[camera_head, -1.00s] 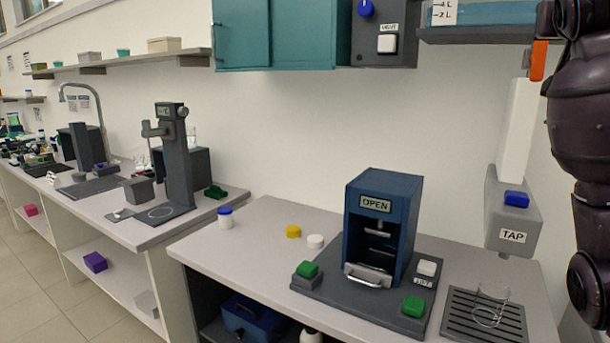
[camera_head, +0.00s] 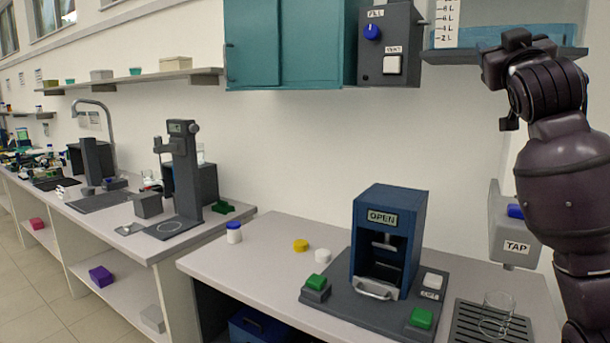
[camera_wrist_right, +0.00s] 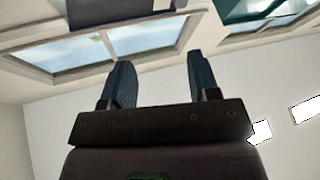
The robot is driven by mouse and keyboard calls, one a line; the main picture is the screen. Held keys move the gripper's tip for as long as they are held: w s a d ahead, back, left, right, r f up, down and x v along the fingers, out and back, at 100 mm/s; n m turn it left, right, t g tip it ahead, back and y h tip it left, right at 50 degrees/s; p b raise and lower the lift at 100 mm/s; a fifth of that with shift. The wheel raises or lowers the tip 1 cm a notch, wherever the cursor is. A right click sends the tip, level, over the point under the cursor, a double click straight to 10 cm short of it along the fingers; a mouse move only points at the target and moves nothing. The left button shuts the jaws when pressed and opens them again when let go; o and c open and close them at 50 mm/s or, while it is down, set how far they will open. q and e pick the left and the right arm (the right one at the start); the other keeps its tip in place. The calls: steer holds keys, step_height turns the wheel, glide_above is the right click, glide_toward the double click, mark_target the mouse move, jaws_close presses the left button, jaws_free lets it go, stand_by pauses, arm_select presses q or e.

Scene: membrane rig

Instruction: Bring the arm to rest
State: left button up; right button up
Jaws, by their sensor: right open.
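My right arm (camera_head: 570,190) rises along the right side of the head view, in front of the tap. It bends at the top, near the wall shelf, and I cannot make out its fingertips there. In the right wrist view my right gripper (camera_wrist_right: 160,78) is open, its two dark fingers wide apart with nothing between them. Behind the fingers are white wall and windows high up. My left gripper is in neither view.
The blue press (camera_head: 386,245) marked OPEN stands on the bench by green buttons. A clear beaker (camera_head: 495,312) stands on the drain grid under the tap (camera_head: 515,240). The teal cabinet (camera_head: 290,45) and shelf (camera_head: 455,55) are above.

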steer(key=w+a+f+n+y, duration=0.1)
steer(key=a+f+n+y, duration=0.15)
steer(key=f, duration=0.85)
steer(key=w+a+f+n+y, duration=0.2)
steer(key=f+y, duration=0.1)
steer(key=f, duration=0.8)
steer(key=s+a+f+g+y, duration=0.1)
steer(key=s+f+g, duration=0.15)
steer(key=f, duration=0.85)
steer(key=s+a+f+g, duration=0.1)
steer(key=s+f, duration=0.2)
steer(key=f, duration=0.8)
steer(key=s+f+m+g+h, duration=0.2)
steer(key=s+f+m+g, duration=0.2)
steer(key=s+f, duration=2.6)
step_height(320, 180, down, 2)
steer(key=g, duration=0.3)
steer(key=shift+d+f+m, duration=0.2)
steer(key=shift+d+m, duration=0.05)
steer(key=shift+m, duration=0.1)
